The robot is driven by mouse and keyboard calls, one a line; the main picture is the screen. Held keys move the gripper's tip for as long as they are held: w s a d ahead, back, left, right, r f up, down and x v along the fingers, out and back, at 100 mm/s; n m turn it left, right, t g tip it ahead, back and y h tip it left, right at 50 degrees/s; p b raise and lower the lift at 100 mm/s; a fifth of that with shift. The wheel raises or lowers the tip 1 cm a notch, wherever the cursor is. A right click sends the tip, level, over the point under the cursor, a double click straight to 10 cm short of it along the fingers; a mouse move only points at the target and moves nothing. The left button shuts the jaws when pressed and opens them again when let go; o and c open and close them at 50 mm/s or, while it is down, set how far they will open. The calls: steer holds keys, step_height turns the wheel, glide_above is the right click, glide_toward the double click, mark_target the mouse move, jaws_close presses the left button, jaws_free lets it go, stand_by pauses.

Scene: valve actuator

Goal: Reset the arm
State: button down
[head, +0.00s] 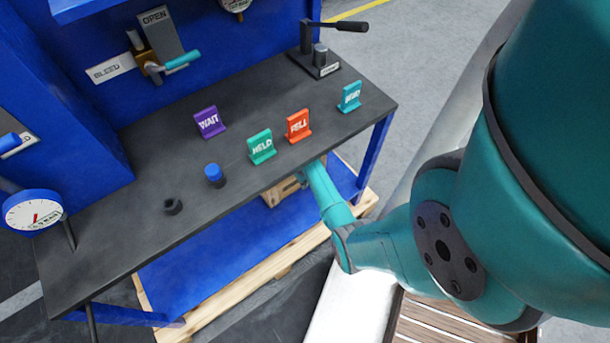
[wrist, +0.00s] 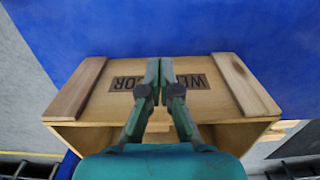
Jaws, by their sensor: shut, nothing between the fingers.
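My arm (head: 330,200) is teal and reaches down to the bench's front edge in the head view. My gripper (wrist: 160,75) is shut and empty in the wrist view, its two fingertips together. It is in front of a wooden box (wrist: 215,95) with a dark label that reads upside down, partly covered by the fingers. The box also shows in the head view (head: 283,190), mostly hidden under the bench. I cannot tell whether the fingers touch the box. In the head view the fingers are not clearly visible.
The dark bench (head: 130,240) carries a purple WAIT sign (head: 210,122), a green HELD sign (head: 261,147), an orange sign (head: 299,126), a teal sign (head: 350,97) and a blue-capped knob (head: 214,173). A lever (head: 320,50) stands at the back. A gauge (head: 33,212) is at left.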

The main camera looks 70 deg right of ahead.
step_height(320, 180, up, 7)
steer(key=shift+f, duration=0.15)
steer(key=s+a+n+t+h, duration=0.1)
steer(key=s+a+t, duration=0.15)
steer(key=a, duration=0.75)
steer(key=s+a+n+t+h, duration=0.1)
steer(key=s+a+t+h, duration=0.15)
steer(key=a, duration=0.85)
steer(key=s+a+r+n+t+y, duration=0.1)
steer(key=s+a+r+t, duration=0.2)
steer(key=s+a+r, duration=0.4)
steer(key=s+a+r+n+t, duration=0.2)
steer(key=a+r+t, duration=0.15)
steer(key=r, duration=0.45)
steer(key=s+a+r+t+y, duration=0.1)
steer(key=s+a+r, duration=0.1)
steer(key=r, duration=0.8)
steer(key=s+a+r+n+t+y, duration=0.1)
steer(key=s+a+r+t, duration=0.1)
steer(key=r, duration=0.7)
steer(key=shift+s+a+r, duration=0.35)
steer(key=shift+s, duration=0.5)
steer(key=shift+y, duration=0.25)
